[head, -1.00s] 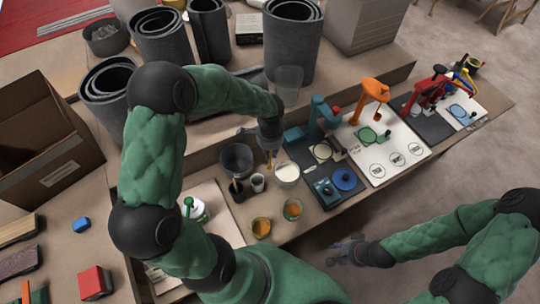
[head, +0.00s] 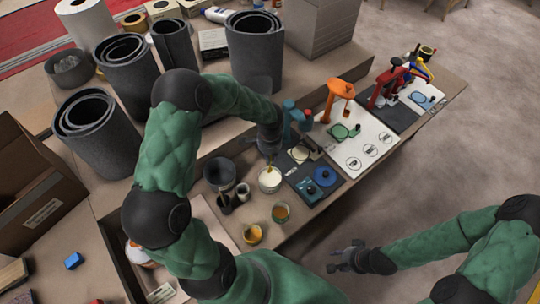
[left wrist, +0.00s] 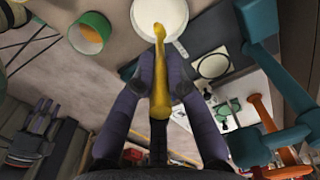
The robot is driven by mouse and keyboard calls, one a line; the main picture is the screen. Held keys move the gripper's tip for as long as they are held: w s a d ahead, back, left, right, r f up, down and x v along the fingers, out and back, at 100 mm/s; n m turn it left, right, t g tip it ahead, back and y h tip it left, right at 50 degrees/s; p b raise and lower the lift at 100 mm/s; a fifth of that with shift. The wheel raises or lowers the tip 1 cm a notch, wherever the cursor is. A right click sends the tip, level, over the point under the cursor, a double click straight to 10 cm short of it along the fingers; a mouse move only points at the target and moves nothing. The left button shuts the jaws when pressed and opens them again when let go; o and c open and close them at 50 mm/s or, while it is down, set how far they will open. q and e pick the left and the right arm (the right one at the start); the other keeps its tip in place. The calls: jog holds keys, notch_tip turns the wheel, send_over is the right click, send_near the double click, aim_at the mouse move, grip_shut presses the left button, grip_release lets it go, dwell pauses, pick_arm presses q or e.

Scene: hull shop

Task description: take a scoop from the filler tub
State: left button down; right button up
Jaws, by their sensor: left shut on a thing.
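The filler tub (head: 263,187) is a small round pot of cream-white filler on the bench strip. It also shows at the top of the left wrist view (left wrist: 180,45). My left gripper (head: 268,152) is just above the tub, shut on a yellow scoop (left wrist: 159,85). The scoop points down, its far end over the white filler in the left wrist view. I cannot tell how deep the tip is. My right gripper (head: 343,258) is away from the bench over the floor; its fingers look apart and empty.
Close by stand a dark bucket (head: 219,173), a small pale cup (head: 242,190) and two amber-filled cups (head: 281,213) (head: 252,234). Right of the tub are a dark board (head: 318,181) and a teal stand (head: 290,122). Grey rolls (head: 256,55) stand behind.

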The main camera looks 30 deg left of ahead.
aim_at(270, 168)
pick_arm(q)
jog(key=shift+f+b, duration=3.4)
jog(key=shift+f, duration=1.4)
jog(key=shift+w+d, duration=0.25)
jog(key=shift+w, duration=0.3)
jog(key=shift+r, duration=0.1)
notch_tip(270, 168, up, 10)
jog(key=p, duration=0.7)
jog(key=shift+r+p, duration=0.25)
jog(key=shift+p, duration=0.1)
